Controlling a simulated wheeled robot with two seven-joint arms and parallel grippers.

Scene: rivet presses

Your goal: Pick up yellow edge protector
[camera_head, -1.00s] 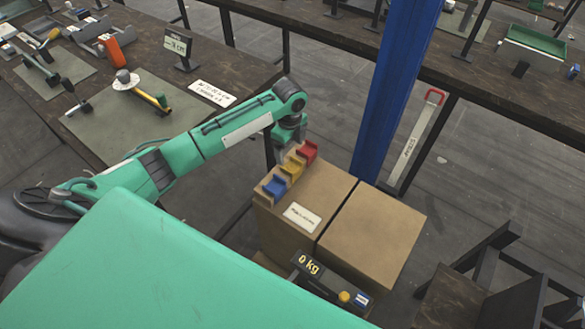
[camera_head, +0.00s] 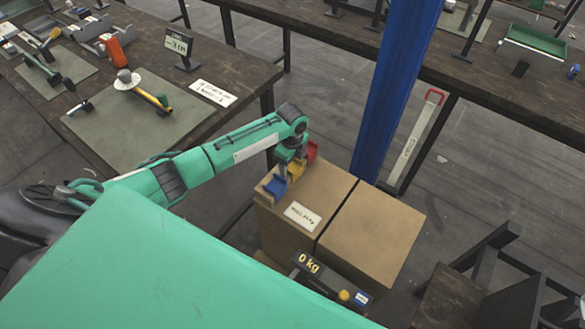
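The yellow edge protector (camera_head: 296,170) sits on the cardboard box near its left edge, between a blue edge protector (camera_head: 275,188) and a red edge protector (camera_head: 312,152). My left gripper (camera_head: 286,168) points down at the yellow one and covers part of it. The fingertips are small and partly hidden, so I cannot tell whether they touch it or how wide they stand. My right gripper is out of view.
Two cardboard boxes (camera_head: 374,235) stand side by side, with a label on the left one. A blue post (camera_head: 393,90) rises just behind them. A "0 kg" display (camera_head: 308,264) stands in front. A workbench (camera_head: 250,75) with tools lies at the left.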

